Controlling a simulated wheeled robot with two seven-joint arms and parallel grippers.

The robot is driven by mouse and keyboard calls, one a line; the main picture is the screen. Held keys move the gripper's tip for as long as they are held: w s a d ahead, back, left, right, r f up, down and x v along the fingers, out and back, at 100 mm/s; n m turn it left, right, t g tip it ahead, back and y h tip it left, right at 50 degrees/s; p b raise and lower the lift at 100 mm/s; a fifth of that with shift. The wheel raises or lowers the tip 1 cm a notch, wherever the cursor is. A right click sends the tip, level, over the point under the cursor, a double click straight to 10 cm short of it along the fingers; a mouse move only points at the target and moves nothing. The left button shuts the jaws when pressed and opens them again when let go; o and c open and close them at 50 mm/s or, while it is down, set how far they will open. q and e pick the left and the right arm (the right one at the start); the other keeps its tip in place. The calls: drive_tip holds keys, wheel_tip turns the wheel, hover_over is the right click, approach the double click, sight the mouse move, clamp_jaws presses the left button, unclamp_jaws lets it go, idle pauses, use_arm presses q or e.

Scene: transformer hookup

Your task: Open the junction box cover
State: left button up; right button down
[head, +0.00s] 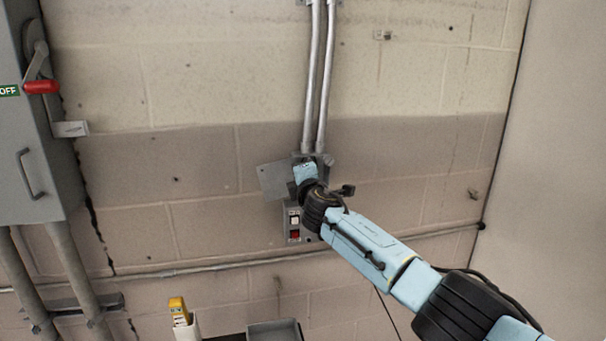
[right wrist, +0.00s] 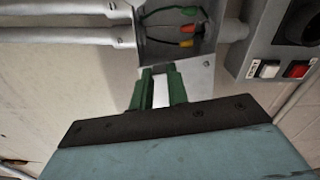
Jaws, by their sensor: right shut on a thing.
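The junction box (head: 325,158) is on the wall at the foot of two conduits. Its grey cover (head: 272,180) stands swung out to the left of the box. In the right wrist view the box (right wrist: 205,45) is open, with green, red and yellow wire ends inside, and the cover (right wrist: 203,78) shows below it. My right gripper (right wrist: 162,75) has its green fingers shut on the cover, near the box's open side. In the head view my right wrist hides part of the box and the fingertips. My left gripper is not in view.
A switch box (head: 293,222) with a white and a red switch sits just below. A grey cabinet (head: 38,120) with a red-handled lever is at left. A horizontal pipe (head: 235,265) crosses the lower wall. A grey bin (head: 275,331) and a yellow tool (head: 178,309) are at the bottom.

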drive_tip(key=shift+a, duration=0.1)
drive_tip(key=c, duration=1.4)
unclamp_jaws()
drive_tip(key=shift+o, duration=0.2)
drive_tip(key=s+d+p, duration=0.1)
drive_tip(key=s+d, duration=0.1)
drive_tip(key=s, duration=1.1)
drive_tip(key=shift+d, duration=0.2)
drive_tip(key=shift+s, duration=0.1)
